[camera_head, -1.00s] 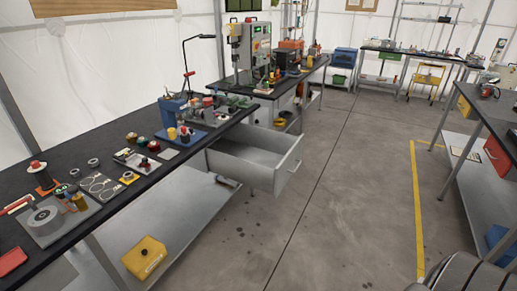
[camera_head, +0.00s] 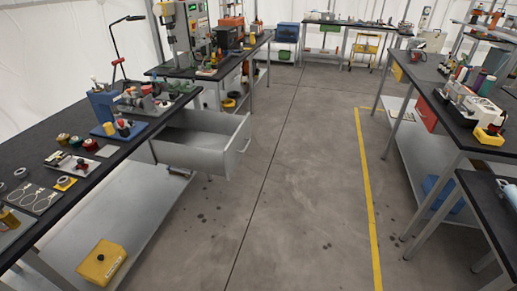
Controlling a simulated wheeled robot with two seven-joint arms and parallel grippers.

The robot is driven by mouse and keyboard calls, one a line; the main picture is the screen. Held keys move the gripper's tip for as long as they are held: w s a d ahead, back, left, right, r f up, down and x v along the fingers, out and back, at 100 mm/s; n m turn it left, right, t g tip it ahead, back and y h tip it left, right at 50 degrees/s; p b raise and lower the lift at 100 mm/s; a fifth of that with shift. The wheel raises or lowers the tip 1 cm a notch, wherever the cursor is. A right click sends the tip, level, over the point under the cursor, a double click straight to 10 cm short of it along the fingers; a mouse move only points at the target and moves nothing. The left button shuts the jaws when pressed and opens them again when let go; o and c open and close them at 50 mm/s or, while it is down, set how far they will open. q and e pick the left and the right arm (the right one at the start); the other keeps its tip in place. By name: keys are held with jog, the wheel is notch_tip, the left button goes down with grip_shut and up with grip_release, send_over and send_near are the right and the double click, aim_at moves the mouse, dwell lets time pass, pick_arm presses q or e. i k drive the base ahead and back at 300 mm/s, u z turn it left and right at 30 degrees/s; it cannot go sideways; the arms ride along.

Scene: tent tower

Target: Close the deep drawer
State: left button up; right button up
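The deep drawer (camera_head: 207,158) is a light grey drawer under the black-topped left workbench (camera_head: 60,138). It is pulled well out into the aisle. Its inside looks empty, and its front panel (camera_head: 239,146) with a bar handle (camera_head: 246,145) faces right. Neither of my grippers shows in the head view, so nothing of mine is seen touching the drawer.
A yellow box (camera_head: 101,262) sits on the bench's lower shelf. The grey floor (camera_head: 285,180) in front of the drawer is clear, with a yellow line (camera_head: 369,200) along it. Black-topped tables (camera_head: 412,82) stand along the right side.

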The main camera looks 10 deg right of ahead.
aim_at(206, 141)
jog(key=k, duration=0.6)
jog(key=u, duration=0.45)
jog(key=i, duration=1.3)
jog(key=u, duration=0.7)
